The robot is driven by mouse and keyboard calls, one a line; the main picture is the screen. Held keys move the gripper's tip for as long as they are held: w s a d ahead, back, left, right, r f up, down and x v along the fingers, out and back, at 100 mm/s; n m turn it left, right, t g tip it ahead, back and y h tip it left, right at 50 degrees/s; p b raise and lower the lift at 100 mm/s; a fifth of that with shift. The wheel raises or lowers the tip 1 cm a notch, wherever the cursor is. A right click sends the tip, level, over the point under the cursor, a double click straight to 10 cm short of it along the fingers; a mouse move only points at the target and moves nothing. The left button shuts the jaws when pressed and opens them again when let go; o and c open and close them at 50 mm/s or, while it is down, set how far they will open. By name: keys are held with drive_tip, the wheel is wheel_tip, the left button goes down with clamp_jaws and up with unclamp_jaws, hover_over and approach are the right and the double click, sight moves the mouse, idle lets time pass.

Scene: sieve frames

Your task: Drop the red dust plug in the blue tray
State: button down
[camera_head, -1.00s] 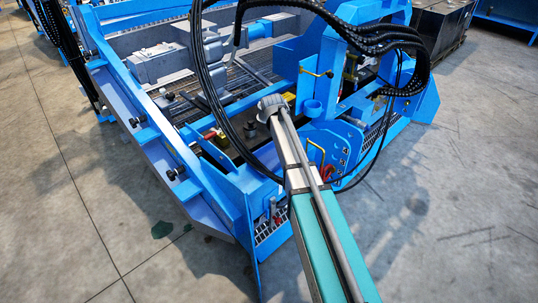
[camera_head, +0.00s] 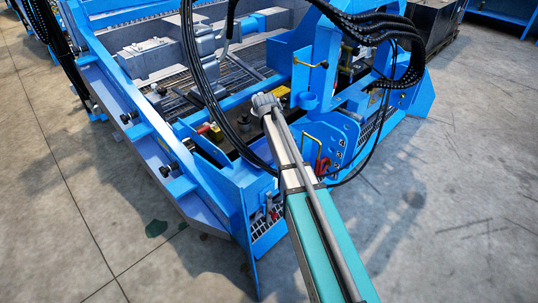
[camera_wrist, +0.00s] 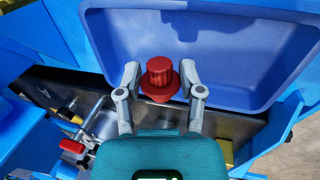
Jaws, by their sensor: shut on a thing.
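The red dust plug (camera_wrist: 159,76) is a ribbed cap with a wider flange, between my fingertips in the wrist view. My gripper (camera_wrist: 160,84) is shut on it, with one finger on either side. The blue tray (camera_wrist: 232,62) is a wide, shallow, round-cornered bin in the upper part of the wrist view. The plug appears in front of the tray's near part; its height above the tray floor is unclear. In the head view my gripper (camera_head: 265,101) is at the end of the arm over the blue machine, and the plug is hidden.
The blue machine frame (camera_head: 225,195) surrounds the arm's end. Black hoses (camera_head: 376,30) arch close by. In the wrist view, a red-handled lever (camera_wrist: 72,147) and metal fittings lie at lower left, below the tray's near edge. Open concrete floor (camera_head: 430,225) lies at right.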

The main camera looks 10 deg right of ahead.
drive_tip(key=shift+f+b, duration=1.05)
drive_tip(key=shift+f, duration=0.35)
drive_tip(key=shift+c, duration=0.7)
unclamp_jaws()
